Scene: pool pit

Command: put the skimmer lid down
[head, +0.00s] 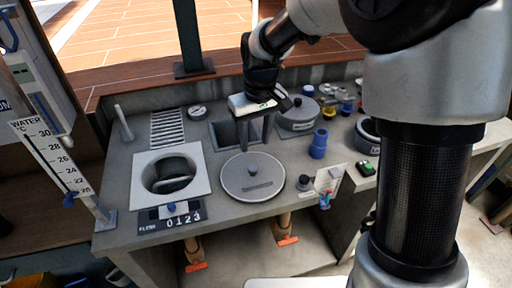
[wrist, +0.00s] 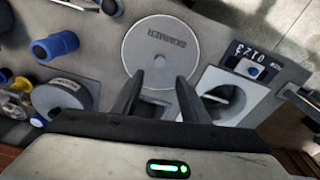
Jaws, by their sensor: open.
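The skimmer lid (head: 253,186) is a round grey disc with a small knob, lying flat on the grey counter in the head view. In the wrist view the lid (wrist: 160,40) shows its SKIMMER lettering just beyond my fingertips. The skimmer opening (head: 145,160), a round hole in a pale square plate, is uncovered to the left of the lid. It also shows at the right in the wrist view (wrist: 245,83). My gripper (head: 256,143) is open and empty, above the counter just behind the lid. Both fingers (wrist: 160,80) show apart in the wrist view.
A dark recess (head: 224,133) lies behind the lid. A blue bottle (head: 318,144) and a grey lidded pot (head: 297,117) stand to the right. A counter plate reading 0123 (head: 172,217) sits at the front edge. A thermometer board (head: 58,160) stands at the left.

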